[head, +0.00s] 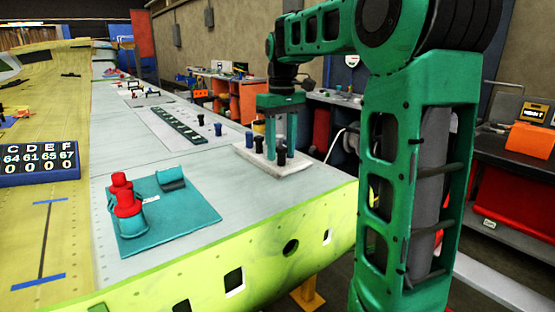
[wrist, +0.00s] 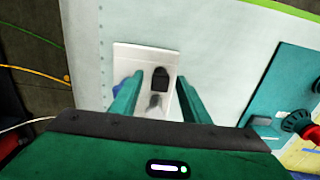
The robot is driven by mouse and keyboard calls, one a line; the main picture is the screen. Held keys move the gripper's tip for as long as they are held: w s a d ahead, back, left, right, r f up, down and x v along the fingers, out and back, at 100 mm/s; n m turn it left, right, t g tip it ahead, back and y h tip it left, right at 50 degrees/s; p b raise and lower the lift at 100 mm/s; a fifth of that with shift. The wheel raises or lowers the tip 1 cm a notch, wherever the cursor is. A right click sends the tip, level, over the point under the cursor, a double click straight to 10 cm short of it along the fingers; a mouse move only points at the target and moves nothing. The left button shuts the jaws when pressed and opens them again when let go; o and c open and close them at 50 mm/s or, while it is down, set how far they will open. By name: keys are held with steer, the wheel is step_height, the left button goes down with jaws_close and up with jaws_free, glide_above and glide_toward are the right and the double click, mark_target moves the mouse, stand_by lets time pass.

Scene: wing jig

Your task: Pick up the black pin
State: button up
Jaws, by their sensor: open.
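A black pin (wrist: 160,78) stands on a white plate (wrist: 145,52) in the wrist view, with a dark blurred patch just below it. My gripper (wrist: 158,82) is open, with one green finger on each side of the pin and a gap on both sides. In the head view, my gripper (head: 280,146) points down over the white plate (head: 268,166). The fingers partly hide the plate's middle.
A blue pin (wrist: 118,89) is partly hidden behind the left finger. Blue pins (head: 218,129) also stand left of the plate in the head view. A teal mat (head: 190,222) with red-topped parts (head: 122,195) lies nearer on the wing. Bare grey wing surface lies between.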

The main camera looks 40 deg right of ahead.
mark_target(284, 147)
steer(key=shift+f, duration=0.35)
steer(key=shift+c, duration=0.3)
jaws_close()
steer(key=shift+r, duration=0.55)
steer(key=r, duration=0.3)
steer(key=shift+s+d+r, duration=0.15)
steer(key=shift+d+r, duration=0.15)
steer(key=shift+d, duration=0.05)
steer(key=s+d+r, duration=0.5)
steer(key=d+r, duration=0.1)
steer(key=d, duration=0.3)
steer(key=shift+d+r, duration=0.2)
steer(key=shift+d, duration=0.15)
